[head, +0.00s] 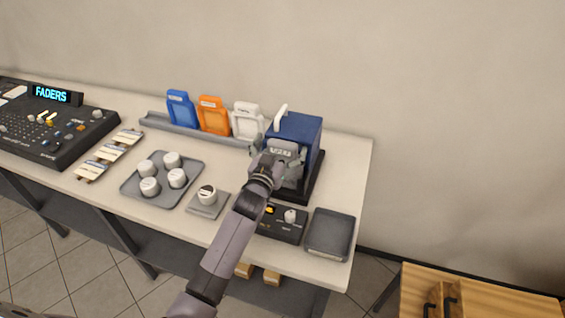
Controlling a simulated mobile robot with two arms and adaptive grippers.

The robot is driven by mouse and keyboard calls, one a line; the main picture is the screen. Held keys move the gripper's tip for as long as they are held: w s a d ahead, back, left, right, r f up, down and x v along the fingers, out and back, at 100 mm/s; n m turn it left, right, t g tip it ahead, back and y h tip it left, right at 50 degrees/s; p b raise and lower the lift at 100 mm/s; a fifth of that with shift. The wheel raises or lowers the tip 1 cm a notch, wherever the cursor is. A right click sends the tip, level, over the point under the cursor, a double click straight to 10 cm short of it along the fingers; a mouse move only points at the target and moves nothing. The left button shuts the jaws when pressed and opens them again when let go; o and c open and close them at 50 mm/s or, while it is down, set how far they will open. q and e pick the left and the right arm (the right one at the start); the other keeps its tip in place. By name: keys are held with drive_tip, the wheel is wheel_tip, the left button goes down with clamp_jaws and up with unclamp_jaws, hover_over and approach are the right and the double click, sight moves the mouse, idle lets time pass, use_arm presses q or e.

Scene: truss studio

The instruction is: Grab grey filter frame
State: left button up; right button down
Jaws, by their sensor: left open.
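The grey filter frame (284,147), with a pale label, stands upright at the front of a dark blue box (298,126). My left gripper (278,157) is right in front of the grey frame, with its open fingers on either side of it. I cannot tell whether the fingers touch it. The gripper and wrist hide the frame's lower part. My right gripper is out of view.
Blue (181,109), orange (213,115) and white (247,121) frames stand in a grey rack left of the box. A tray (131,188) of knobs, a single knob on a plate (208,199), a control box (282,226) and an empty dark tray (330,235) are nearby.

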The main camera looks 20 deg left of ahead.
use_arm(q)
drive_tip(key=shift+w, duration=0.6)
drive_tip(key=shift+c, duration=0.3)
drive_tip(key=c, duration=1.7)
drive_tip(key=shift+c, duration=0.6)
drive_tip(key=shift+r, duration=0.1)
